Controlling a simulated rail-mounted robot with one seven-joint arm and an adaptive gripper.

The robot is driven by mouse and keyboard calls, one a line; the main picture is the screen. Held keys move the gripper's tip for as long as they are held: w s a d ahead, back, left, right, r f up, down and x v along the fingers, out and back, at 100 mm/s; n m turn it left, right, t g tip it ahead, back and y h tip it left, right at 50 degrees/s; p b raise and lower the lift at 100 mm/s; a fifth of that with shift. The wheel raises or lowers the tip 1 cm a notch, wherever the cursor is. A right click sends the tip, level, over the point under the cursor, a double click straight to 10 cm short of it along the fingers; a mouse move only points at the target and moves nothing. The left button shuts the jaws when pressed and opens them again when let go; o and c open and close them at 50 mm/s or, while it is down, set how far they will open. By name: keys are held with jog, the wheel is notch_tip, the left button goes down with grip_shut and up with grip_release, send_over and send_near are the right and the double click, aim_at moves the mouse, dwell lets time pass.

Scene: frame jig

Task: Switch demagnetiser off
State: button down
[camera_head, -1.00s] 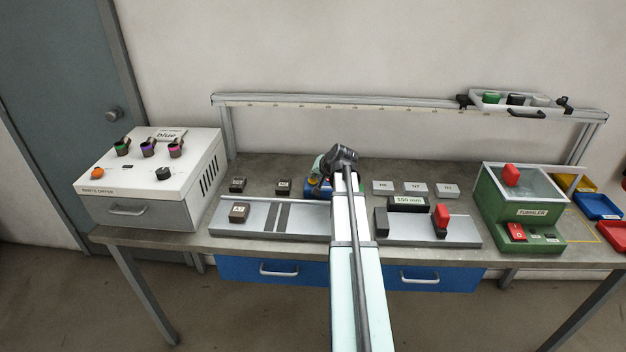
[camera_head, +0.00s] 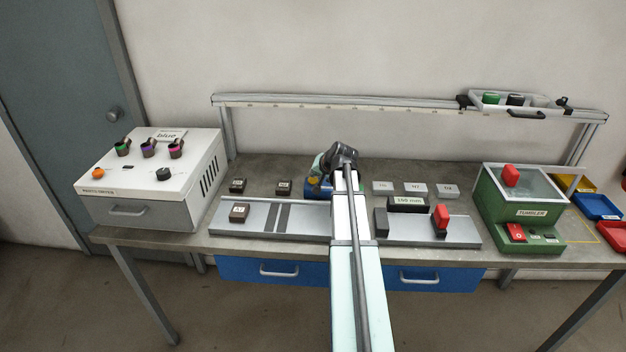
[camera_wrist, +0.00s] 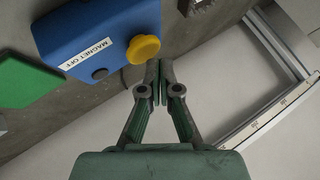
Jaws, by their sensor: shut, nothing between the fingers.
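The demagnetiser looks to be the blue box (camera_wrist: 100,28) labelled "MAGNET OFF" (camera_wrist: 88,53) in the wrist view, with a round yellow knob or button (camera_wrist: 143,48) on it and a dark round spot beside the label. In the head view only a blue piece of it (camera_head: 318,190) shows; my arm hides the rest. My gripper (camera_wrist: 158,68) is shut and empty. In the wrist view its fingertips appear close beside the yellow knob; whether they touch it I cannot tell.
A green plate (camera_wrist: 25,80) lies beside the blue box. A white parts dryer (camera_head: 150,185) stands at left, a green tumbler (camera_head: 520,215) at right. Grey fixtures with blocks (camera_head: 300,222) lie along the bench front. A rail (camera_head: 400,103) runs along the back.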

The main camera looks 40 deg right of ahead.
aim_at(314, 180)
jog(key=shift+r, duration=0.1)
jog(key=shift+r+p, duration=1.5)
jog(key=shift+r, duration=1.45)
